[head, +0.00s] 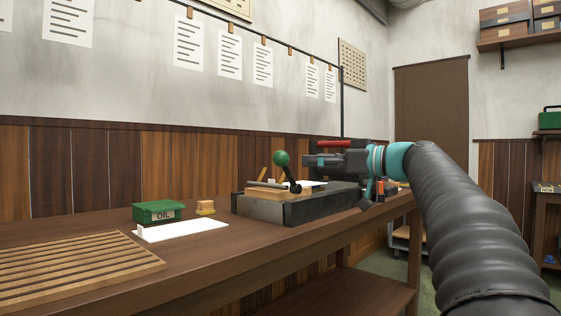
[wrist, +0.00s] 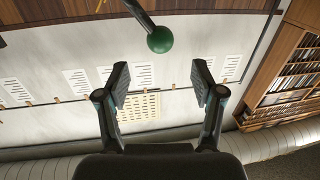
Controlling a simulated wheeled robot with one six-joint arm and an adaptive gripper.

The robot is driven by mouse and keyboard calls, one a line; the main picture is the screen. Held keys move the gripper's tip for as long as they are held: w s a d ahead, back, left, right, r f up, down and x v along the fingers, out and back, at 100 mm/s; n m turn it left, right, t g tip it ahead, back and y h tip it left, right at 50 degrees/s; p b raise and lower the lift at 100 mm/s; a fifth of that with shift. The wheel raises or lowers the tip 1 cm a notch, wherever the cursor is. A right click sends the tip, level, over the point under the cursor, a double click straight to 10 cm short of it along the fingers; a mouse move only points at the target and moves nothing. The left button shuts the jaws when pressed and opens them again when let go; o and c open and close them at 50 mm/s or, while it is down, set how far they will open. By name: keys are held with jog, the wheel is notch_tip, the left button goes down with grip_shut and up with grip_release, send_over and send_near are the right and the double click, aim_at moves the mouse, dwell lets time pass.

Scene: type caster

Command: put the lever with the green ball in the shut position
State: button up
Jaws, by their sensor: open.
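The lever's green ball (head: 282,158) stands up at the top of a dark arm (head: 289,176) on the dark machine base (head: 310,206) on the bench. The lever leans slightly to the left in the head view. In the wrist view the green ball (wrist: 160,40) is beyond and above the fingertips, about midway between them, with its dark rod running to the upper left. My gripper (head: 312,160) is to the right of the ball in the head view, apart from it. In the wrist view my gripper (wrist: 160,78) is open with nothing between its fingers.
A green oil box (head: 158,211), a small wooden block (head: 205,208), a white sheet (head: 185,230) and a slatted wooden rack (head: 75,268) lie on the bench (head: 240,259) to the left. Paper sheets (head: 188,42) hang on the wall behind. The air above the bench's left part is clear.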

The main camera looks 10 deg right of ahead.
aim_at(288, 159)
jog(key=p+x, duration=0.1)
jog(key=x, duration=0.9)
jog(key=shift+a, duration=0.1)
grip_shut()
